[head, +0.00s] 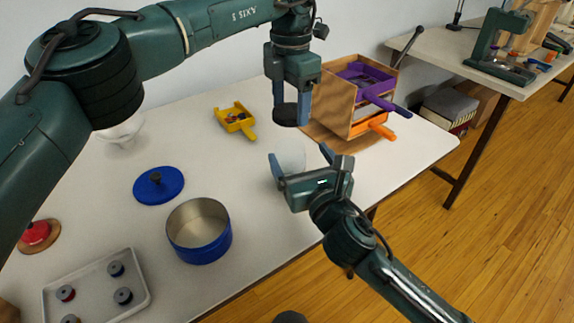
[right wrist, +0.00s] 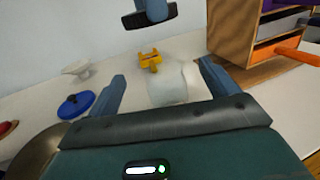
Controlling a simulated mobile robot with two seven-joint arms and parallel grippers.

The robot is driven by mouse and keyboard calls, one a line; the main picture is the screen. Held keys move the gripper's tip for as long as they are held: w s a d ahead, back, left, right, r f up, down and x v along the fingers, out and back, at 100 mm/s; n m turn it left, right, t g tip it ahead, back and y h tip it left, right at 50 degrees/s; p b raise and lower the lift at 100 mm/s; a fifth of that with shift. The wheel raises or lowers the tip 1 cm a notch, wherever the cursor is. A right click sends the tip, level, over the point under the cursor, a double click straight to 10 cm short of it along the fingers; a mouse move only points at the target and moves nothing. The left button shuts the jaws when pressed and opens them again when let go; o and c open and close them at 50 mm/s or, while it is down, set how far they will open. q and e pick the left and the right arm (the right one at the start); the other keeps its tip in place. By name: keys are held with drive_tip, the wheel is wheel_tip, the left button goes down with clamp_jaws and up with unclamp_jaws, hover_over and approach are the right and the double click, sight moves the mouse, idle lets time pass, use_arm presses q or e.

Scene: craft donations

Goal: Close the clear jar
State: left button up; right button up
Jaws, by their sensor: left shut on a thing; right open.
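The clear jar (head: 292,157) is a faint, see-through vessel standing on the table; its far part shows behind my right gripper. My right gripper (head: 301,160) is open, with the jar lying between its spread fingers in the picture; I cannot tell if they touch it. In the right wrist view the jar (right wrist: 174,84) stands ahead, between the two blue fingers. My left gripper (head: 291,100) is shut on a dark round lid (head: 287,116), held above the jar, apart from it. The lid also shows at the top of the right wrist view (right wrist: 158,19).
A wooden drawer box (head: 340,98) with purple and orange drawers stands close right of the jar. A blue pot (head: 202,252), a blue lid (head: 158,185) and a grey tray (head: 144,299) of spools lie left.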

sight(289, 166)
use_arm(q)
drive_tip(key=shift+s, duration=0.1)
use_arm(e)
drive_tip(key=shift+s, duration=0.1)
drive_tip(key=shift+f, duration=0.1)
wheel_tip(289, 166, down, 8)
drive_tip(key=shift+r, duration=0.15)
drive_tip(key=x, duration=0.7)
drive_tip(key=shift+w+a, duration=0.1)
drive_tip(key=shift+w, duration=0.2)
drive_tip(key=c, duration=1.5)
use_arm(q)
drive_tip(key=shift+f, duration=2.5)
drive_tip(key=shift+f, duration=0.85)
